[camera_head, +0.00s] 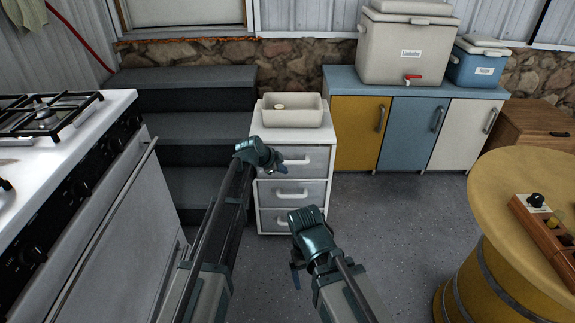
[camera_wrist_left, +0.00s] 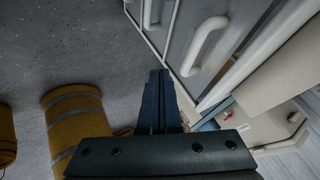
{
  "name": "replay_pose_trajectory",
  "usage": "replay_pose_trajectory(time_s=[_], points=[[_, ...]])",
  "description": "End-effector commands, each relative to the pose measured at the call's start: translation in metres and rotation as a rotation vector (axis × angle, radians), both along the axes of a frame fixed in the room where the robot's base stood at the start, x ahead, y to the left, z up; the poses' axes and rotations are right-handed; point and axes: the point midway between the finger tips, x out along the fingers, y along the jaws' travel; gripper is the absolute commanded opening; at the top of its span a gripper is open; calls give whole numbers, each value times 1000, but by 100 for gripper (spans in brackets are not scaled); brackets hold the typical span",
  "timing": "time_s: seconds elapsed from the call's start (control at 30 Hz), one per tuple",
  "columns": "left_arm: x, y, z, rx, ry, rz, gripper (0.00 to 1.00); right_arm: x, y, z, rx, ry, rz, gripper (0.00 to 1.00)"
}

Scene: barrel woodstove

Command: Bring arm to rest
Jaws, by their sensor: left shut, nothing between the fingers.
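My left arm reaches in from the lower left of the head view. Its gripper (camera_head: 276,162) is in front of the white drawer cabinet (camera_head: 263,190), near the top drawer. In the left wrist view the dark fingers (camera_wrist_left: 159,88) lie together with nothing between them. The cabinet's handles (camera_wrist_left: 205,42) show beside them, apart from the fingers. My right arm is at the lower centre of the head view. Its gripper (camera_head: 296,272) is small and mostly hidden behind the wrist, so its fingers cannot be read.
A beige tray (camera_head: 292,117) holding a small pale item stands on the cabinet. A white stove (camera_head: 95,190) is close on the left, with dark steps (camera_head: 190,133) behind. A yellow barrel table (camera_head: 510,220) is at right. Grey floor (camera_head: 385,225) is clear between.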

Motion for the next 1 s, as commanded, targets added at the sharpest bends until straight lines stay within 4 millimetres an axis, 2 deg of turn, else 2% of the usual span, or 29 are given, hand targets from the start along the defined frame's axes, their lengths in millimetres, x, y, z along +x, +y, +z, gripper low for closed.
replay_pose_trajectory(time_s=[0.03, 0.17, 0.47, 0.57, 0.67, 0.77, 0.83, 0.9, 1.0], points=[[-7, 4, 14, 0, 0, 1, 0, 0, 0, 14, 1, 0, 0, 89], [-14, 10, 23, 0, 0, -1, 0, 0, 1, 23, 4, 1, -1, 89], [-16, 13, 24, 0, -1, -1, 0, 0, 1, 24, 5, 2, -1, 89], [-23, 11, 22, -2, 15, 7, 0, 0, 1, 24, 5, 2, -1, 89], [-55, 3, 15, -9, 93, 51, 0, 0, 1, 24, 5, 2, -1, 89], [-113, -5, 2, -7, 238, 154, 0, 0, 1, 24, 5, 2, -1, 89], [-161, -8, -8, 7, 353, 261, 0, 0, 1, 24, 5, 2, -1, 89], [-205, -6, -16, 32, 454, 381, 0, 0, 1, 24, 5, 2, -1, 89], [-258, 2, -23, 74, 559, 555, 0, 0, 1, 24, 5, 2, -1, 89]])
